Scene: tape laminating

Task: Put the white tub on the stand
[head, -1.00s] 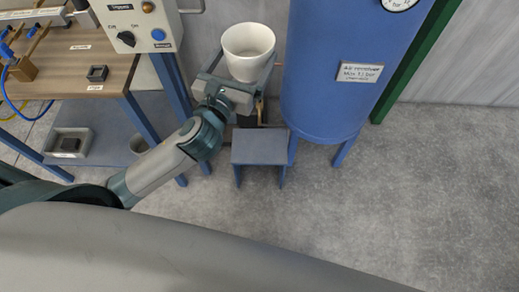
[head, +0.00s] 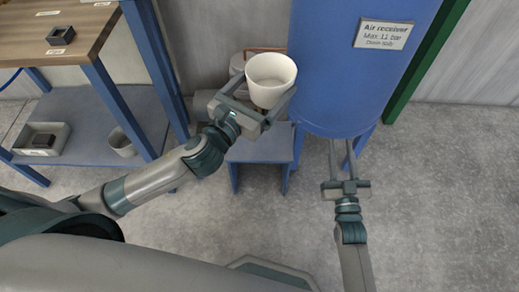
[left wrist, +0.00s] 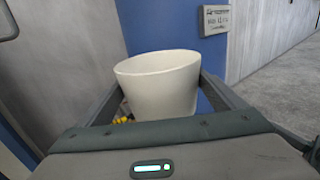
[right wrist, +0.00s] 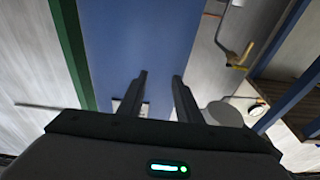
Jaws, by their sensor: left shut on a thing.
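The white tub (head: 271,75) is upright between the fingers of my left gripper (head: 269,84), which is shut on it. The tub also fills the middle of the left wrist view (left wrist: 160,85). The low blue stand (head: 262,145) is on the floor below and in front of the tub, beside the tank. The tub is held higher than the stand's top, apart from it. My right gripper (head: 342,145) is empty, its fingers apart, in front of the tank's lower edge, to the right of the stand. Its fingers also show apart in the right wrist view (right wrist: 160,77).
The blue air receiver tank (head: 355,85) stands just right of the tub. A bench with a blue lower shelf (head: 85,135) is on the left, holding a grey tray (head: 41,138) and a grey bucket (head: 122,145). A compressor-like unit (head: 238,63) is partly hidden behind the tub. Floor at right is clear.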

